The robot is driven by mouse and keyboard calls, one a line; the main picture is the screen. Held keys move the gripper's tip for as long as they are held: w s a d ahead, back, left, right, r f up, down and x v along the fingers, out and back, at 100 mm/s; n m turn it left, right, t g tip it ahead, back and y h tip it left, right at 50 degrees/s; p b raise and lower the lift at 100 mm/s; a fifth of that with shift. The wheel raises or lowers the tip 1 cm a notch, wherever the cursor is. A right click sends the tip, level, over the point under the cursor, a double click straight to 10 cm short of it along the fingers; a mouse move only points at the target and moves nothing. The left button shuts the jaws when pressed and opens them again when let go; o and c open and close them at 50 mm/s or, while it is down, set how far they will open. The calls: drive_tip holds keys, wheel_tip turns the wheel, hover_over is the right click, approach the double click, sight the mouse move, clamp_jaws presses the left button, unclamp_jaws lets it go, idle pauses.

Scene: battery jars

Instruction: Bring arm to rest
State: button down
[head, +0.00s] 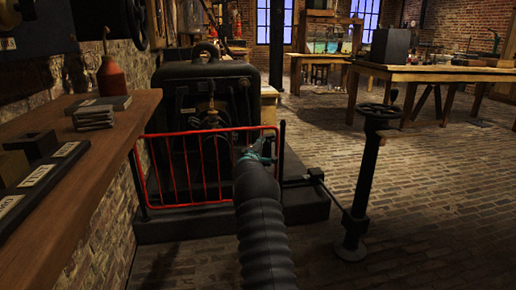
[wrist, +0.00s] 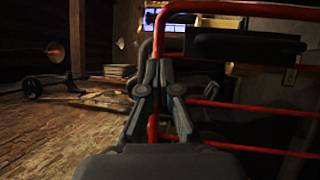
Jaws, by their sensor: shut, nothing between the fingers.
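My arm reaches forward in the lower middle of the head view, and my gripper (head: 262,150) is at its far end, in front of the red railing (head: 183,170). In the wrist view my gripper (wrist: 160,68) points away from the camera with its fingers close together and nothing held. A red upright of the railing (wrist: 153,125) shows behind and between the finger links. I cannot tell whether the fingers touch the railing.
A dark machine (head: 207,95) stands behind the railing on a dark plinth. A handwheel post (head: 362,185) stands to the right. A wooden shelf (head: 75,180) with a red bottle (head: 111,77) runs along the left wall. The brick floor (head: 440,190) at right is clear.

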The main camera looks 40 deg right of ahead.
drive_tip(key=shift+v, duration=2.1)
drive_tip(key=shift+s, duration=0.1)
